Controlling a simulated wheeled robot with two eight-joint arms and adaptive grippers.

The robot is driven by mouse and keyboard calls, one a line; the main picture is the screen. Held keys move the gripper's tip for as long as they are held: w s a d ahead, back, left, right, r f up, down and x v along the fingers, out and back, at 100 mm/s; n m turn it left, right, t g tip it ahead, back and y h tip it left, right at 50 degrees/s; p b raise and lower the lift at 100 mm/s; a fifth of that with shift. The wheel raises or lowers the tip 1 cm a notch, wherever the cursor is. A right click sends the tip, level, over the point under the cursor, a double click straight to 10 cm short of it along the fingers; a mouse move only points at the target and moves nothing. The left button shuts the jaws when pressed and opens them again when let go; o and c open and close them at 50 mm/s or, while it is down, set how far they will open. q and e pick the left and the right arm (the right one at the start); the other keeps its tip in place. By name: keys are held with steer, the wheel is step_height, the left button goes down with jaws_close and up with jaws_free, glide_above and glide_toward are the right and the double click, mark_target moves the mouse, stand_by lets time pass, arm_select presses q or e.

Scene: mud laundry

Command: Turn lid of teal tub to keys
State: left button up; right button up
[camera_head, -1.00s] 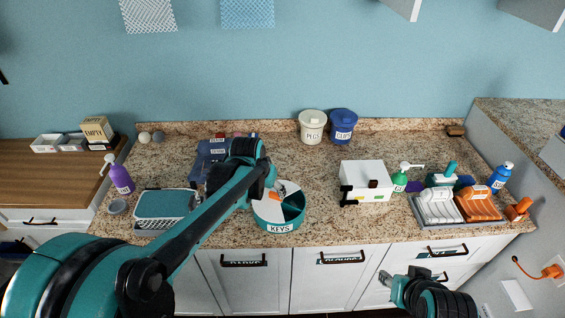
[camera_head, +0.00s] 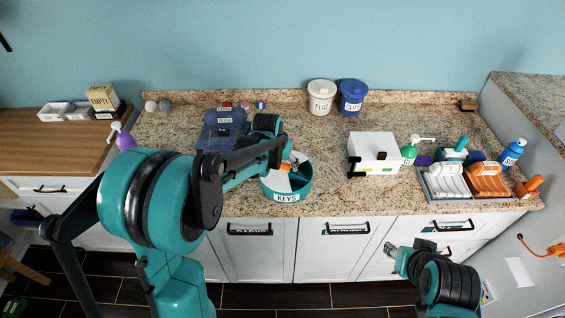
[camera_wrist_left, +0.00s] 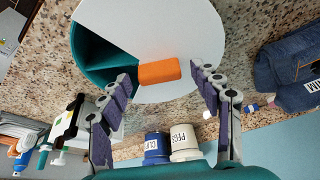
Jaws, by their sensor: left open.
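The teal tub (camera_head: 287,197) labelled KEYS stands on the granite counter. Its white lid (camera_head: 276,183) has an open wedge that shows the teal inside. In the left wrist view the lid (camera_wrist_left: 190,35) fills the top middle, with an orange block-shaped knob (camera_wrist_left: 159,72) on it and the open wedge at the left. My left gripper (camera_head: 290,161) is above the tub. In its wrist view the left gripper (camera_wrist_left: 162,95) is open, its fingers either side of the orange knob and apart from it. My right gripper (camera_head: 397,257) is low in front of the cabinets; its jaws are too small to judge.
PEGS (camera_head: 321,98) and CLIPS (camera_head: 352,98) tubs stand at the back. Folded denim (camera_head: 221,131) lies behind my left arm. Counter between tub and box is clear.

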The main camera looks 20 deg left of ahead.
arm_select(q)
jaws_close()
steer(key=shift+m, duration=0.3)
steer(key=m, duration=0.2)
steer(key=m+h, duration=0.1)
steer(key=m, duration=0.1)
steer(key=m+h, duration=0.1)
steer(key=shift+w+m+g, duration=0.4)
steer(key=m+g+h, duration=0.1)
steer(key=m, duration=0.2)
steer(key=shift+w, duration=0.2)
steer(key=shift+w+d+m+g+h, duration=0.1)
steer(key=shift+m+g+h, duration=0.15)
steer(key=shift+m, duration=0.6)
steer(key=shift+d+m+g+h, duration=0.15)
steer(key=shift+m+g, duration=0.2)
steer(key=shift+m, duration=0.5)
steer(key=shift+a, duration=0.1)
